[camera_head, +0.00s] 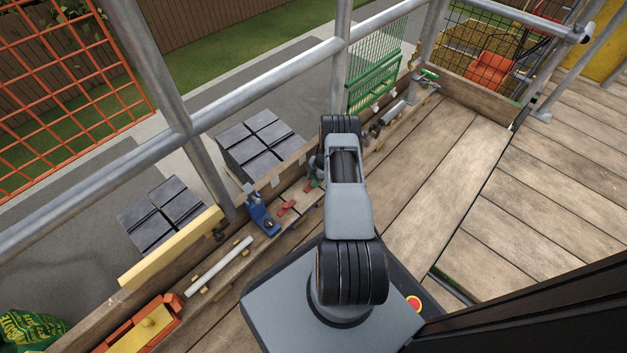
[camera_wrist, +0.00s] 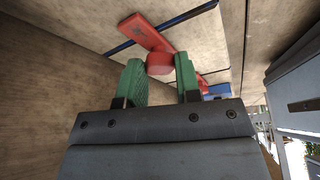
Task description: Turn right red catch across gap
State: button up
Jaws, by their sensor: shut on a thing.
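The right red catch (camera_wrist: 148,34) is a flat red bar with a round red knob at its near end, seen at the top middle of the wrist view. My gripper (camera_wrist: 160,70) has its green fingers on either side of that knob and is shut on it. The bar lies slantwise over a narrow dark-blue gap (camera_wrist: 190,15) in the board and shows on both sides of it. In the head view the right catch (camera_head: 311,185) is small and partly hidden by my arm. Another red catch (camera_head: 287,207) lies to its left.
A blue tool (camera_head: 262,213) stands left of the catches on the plank. Stacked dark tiles (camera_head: 262,143), a white tube (camera_head: 220,266) and an orange tray (camera_head: 142,328) lie along the railing. A green rack (camera_head: 375,82) stands beyond. The deck boards (camera_head: 450,180) at right are clear.

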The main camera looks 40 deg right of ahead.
jog(key=shift+a, duration=0.15)
jog(key=o, duration=0.9)
jog(key=shift+r, duration=0.1)
jog(key=p+v, duration=0.5)
jog(key=v, duration=0.8)
jog(key=shift+s+d+r+p, duration=0.1)
jog(key=shift+d+r+p, duration=0.15)
jog(key=shift+r+p, duration=0.1)
jog(key=shift+f, duration=0.1)
